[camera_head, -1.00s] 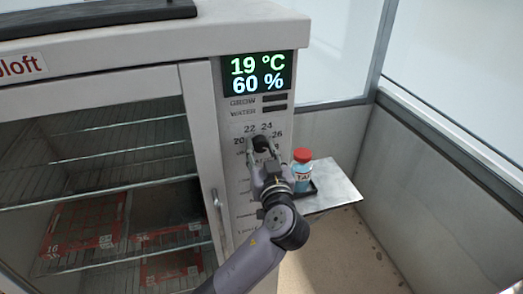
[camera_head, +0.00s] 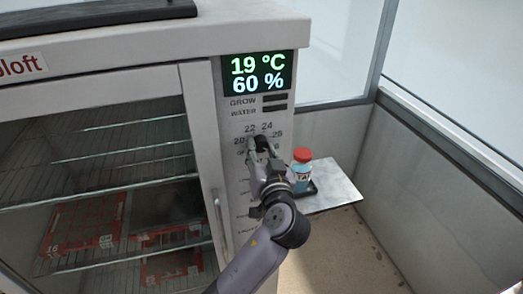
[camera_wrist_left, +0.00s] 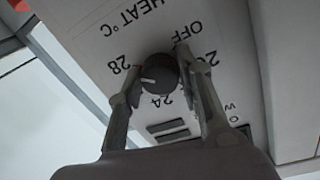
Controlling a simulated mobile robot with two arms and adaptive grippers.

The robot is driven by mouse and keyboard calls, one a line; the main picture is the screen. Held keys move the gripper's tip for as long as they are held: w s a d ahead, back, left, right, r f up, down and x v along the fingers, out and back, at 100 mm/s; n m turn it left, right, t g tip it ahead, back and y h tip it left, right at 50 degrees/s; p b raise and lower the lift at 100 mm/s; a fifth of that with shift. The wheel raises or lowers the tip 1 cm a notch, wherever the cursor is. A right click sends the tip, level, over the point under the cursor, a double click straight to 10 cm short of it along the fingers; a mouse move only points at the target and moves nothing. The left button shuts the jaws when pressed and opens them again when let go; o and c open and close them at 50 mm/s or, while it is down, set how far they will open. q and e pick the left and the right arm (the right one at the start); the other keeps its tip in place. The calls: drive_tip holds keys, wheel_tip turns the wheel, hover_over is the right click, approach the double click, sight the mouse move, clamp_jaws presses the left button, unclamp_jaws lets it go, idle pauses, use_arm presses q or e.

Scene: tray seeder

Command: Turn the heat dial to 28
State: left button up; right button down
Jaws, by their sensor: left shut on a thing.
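The heat dial (camera_wrist_left: 160,73) is a dark round knob on the cabinet's control panel, with printed numbers around it. In the left wrist view the panel appears upside down. The dial's white pointer mark points between 24 and 28, roughly where 26 would be; a finger covers that spot. My left gripper (camera_wrist_left: 152,70) is shut on the dial, one finger on each side. In the head view the left gripper (camera_head: 262,150) reaches the dial from below and partly hides it. The display (camera_head: 258,74) reads 19 °C and 60 %. My right gripper is not seen.
The cabinet's glass door with a vertical handle (camera_head: 218,215) is left of the panel; wire shelves and red trays are behind it. A red-capped bottle (camera_head: 301,172) stands on a side shelf (camera_head: 335,187) right of my left wrist.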

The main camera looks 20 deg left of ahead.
use_arm(q)
drive_tip(key=o, duration=1.2)
drive_tip(key=v, duration=1.2)
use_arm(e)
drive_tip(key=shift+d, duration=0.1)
